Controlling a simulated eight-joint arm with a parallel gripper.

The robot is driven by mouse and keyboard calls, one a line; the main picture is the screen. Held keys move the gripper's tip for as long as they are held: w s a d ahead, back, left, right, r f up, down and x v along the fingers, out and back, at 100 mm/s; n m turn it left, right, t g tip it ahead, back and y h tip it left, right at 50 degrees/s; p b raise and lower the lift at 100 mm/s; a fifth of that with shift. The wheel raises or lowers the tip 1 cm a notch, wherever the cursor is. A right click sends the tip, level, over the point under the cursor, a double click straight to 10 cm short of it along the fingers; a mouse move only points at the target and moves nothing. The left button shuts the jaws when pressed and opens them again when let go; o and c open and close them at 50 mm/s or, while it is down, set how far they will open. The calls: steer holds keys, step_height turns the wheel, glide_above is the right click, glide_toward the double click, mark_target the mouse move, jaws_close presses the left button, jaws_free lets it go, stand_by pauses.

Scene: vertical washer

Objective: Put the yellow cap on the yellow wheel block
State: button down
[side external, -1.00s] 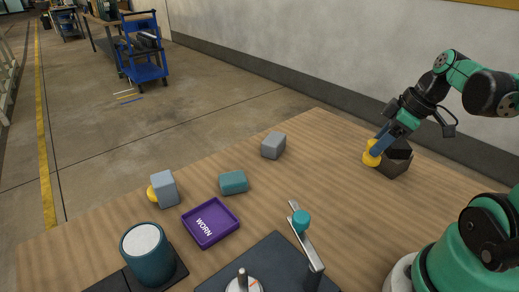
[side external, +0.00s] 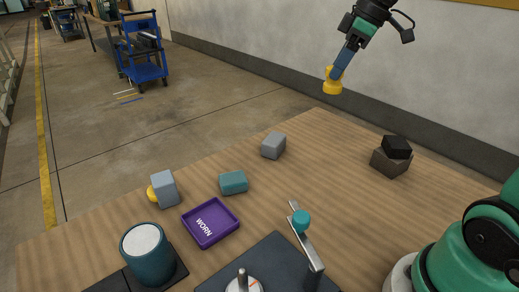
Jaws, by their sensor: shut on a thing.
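My gripper (side external: 337,73) is shut on the yellow cap (side external: 332,87) and holds it high in the air, above and beyond the far edge of the table in the picture. The cap has a wide lower part and a narrower top, where the blue fingers grip it. A grey-blue block (side external: 165,189) stands upright on the table at the left. A yellow round part (side external: 152,194), which looks like a wheel, shows at its left side, partly hidden by the block. The cap is well apart from this block.
A teal block (side external: 233,182) and a grey block (side external: 273,146) lie on the wooden table. A purple tray marked WORN (side external: 210,222), a teal cylinder (side external: 148,255) and a dark plate with a post (side external: 270,262) stand in front. A dark box with a black piece (side external: 392,162) is at the right.

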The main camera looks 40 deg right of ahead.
steer(key=w+a+n, duration=0.2)
steer(key=w+a, duration=0.3)
steer(key=w, duration=0.2)
steer(key=n+g+y, duration=0.1)
steer(key=n+y, duration=0.1)
steer(key=n, duration=0.1)
glide_above(152, 179)
steer(key=s+d, duration=0.1)
steer(key=d, duration=0.1)
step_height(152, 179, down, 10)
steer(key=shift+s+a+f, duration=0.1)
steer(key=shift+f, duration=1.2)
steer(key=shift+s+f, duration=0.1)
steer(key=shift+f, duration=1.15)
steer(key=shift+f, duration=0.1)
steer(key=shift+c, duration=2)
jaws_free()
